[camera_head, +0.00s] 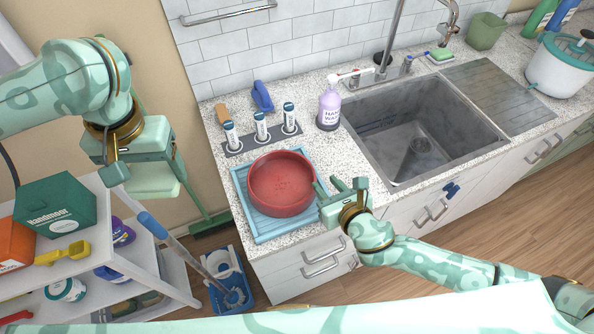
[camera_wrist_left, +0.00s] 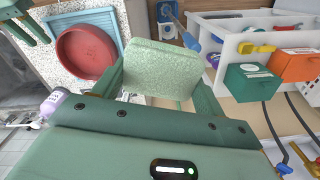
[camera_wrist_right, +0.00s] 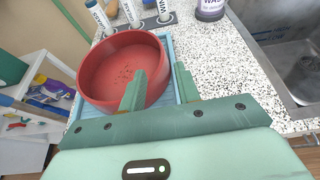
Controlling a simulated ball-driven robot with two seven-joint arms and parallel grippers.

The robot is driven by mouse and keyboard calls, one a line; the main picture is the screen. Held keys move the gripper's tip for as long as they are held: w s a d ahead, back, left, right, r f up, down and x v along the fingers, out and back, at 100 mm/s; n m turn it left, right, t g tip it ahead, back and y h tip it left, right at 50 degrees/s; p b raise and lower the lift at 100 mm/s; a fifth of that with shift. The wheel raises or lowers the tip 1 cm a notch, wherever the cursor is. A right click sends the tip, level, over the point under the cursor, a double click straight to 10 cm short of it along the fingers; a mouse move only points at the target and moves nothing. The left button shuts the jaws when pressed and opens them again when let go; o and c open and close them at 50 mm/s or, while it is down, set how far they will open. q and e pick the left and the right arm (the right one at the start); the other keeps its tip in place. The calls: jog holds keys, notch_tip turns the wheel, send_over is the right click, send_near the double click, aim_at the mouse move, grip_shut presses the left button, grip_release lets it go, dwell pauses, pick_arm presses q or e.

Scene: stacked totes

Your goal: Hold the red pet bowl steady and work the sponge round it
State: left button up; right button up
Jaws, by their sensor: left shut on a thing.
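The red pet bowl (camera_head: 282,184) stands upright on a blue ribbed tray (camera_head: 243,205) on the counter. Small dark specks lie inside the bowl (camera_wrist_right: 128,70). My left gripper (camera_head: 150,168) is shut on a pale green sponge (camera_wrist_left: 160,68) and holds it in the air, left of the bowl and clear of it. My right gripper (camera_head: 326,188) is open at the bowl's right side. In the right wrist view its left finger overlaps the bowl and its right finger is outside the rim; I cannot tell whether either touches.
Several white-and-blue tubes stand in a grey holder (camera_head: 262,142) behind the bowl. A hand wash bottle (camera_head: 329,106) stands beside the sink (camera_head: 420,130). A white shelf cart (camera_head: 150,255) stands below left, with a green box (camera_head: 56,204).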

aim_at(311, 168)
pick_arm(q)
jog(key=shift+w+a+f+b, duration=0.1)
jog(key=shift+w+f+b, duration=0.05)
jog(key=shift+f+b, duration=0.3)
jog(key=shift+w+f+b, duration=0.15)
jog(key=shift+f+b, duration=0.1)
jog(key=shift+f, duration=0.3)
pick_arm(e)
jog(key=x, duration=0.7)
jog(key=shift+w+f, duration=0.15)
pick_arm(q)
jog(key=shift+s+f, duration=0.1)
jog(key=shift+f, duration=0.05)
pick_arm(e)
jog(key=shift+w+a+f, duration=0.2)
jog(key=shift+w+a, duration=0.05)
jog(key=shift+w, duration=0.4)
grip_shut()
